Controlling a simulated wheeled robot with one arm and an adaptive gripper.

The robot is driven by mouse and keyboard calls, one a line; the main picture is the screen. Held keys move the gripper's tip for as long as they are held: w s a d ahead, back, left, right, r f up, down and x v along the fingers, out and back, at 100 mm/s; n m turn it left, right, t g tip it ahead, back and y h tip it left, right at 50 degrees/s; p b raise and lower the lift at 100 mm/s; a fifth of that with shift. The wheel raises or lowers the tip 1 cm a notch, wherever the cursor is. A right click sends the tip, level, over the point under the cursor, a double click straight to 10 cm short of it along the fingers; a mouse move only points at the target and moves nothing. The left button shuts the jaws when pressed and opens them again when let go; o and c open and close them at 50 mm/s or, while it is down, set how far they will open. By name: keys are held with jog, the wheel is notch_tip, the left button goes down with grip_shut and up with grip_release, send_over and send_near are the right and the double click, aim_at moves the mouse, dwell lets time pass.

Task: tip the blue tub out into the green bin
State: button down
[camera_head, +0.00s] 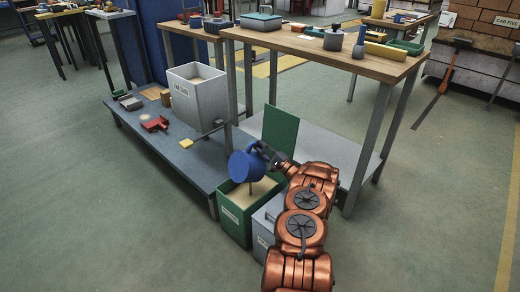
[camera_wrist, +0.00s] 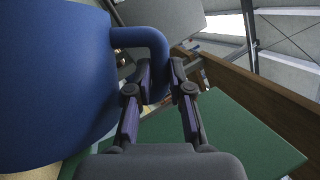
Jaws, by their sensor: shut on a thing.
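The blue tub (camera_head: 245,167) is in the air over the green bin (camera_head: 234,222) in the head view. It is tilted, with its round face turned toward the head camera. A thin dark streak shows just below it; I cannot tell what it is. The tub also fills the left of the wrist view (camera_wrist: 50,80). My gripper (camera_head: 268,154) is shut on the tub's curved handle (camera_wrist: 150,42), and the fingers (camera_wrist: 160,80) show around it in the wrist view. The bin is open, with a tan surface inside. The tub's inside is hidden.
A green panel (camera_head: 281,134) stands upright behind the bin. A grey bin (camera_head: 264,226) stands right beside it, partly behind my arm. A low dark bench (camera_head: 180,165) holds a white box (camera_head: 197,100) and a red tool (camera_head: 155,123). Floor is clear at front left.

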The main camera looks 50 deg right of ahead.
jog(key=shift+s+d+f+m+b, duration=0.1)
jog(key=shift+d+f+m+b, duration=0.1)
jog(key=shift+d+m+b, duration=0.25)
jog(key=shift+r, duration=0.1)
notch_tip(320, 180, up, 3)
jog(key=n+g+y+p, duration=0.1)
jog(key=n+p, duration=0.2)
jog(key=n+g+y+p, duration=0.1)
jog(key=n+p, duration=0.2)
jog(key=n, duration=0.1)
jog(key=shift+n+p, duration=0.25)
jog(key=shift+p, duration=0.05)
jog(key=shift+n, duration=0.5)
jog(key=shift+p, duration=0.3)
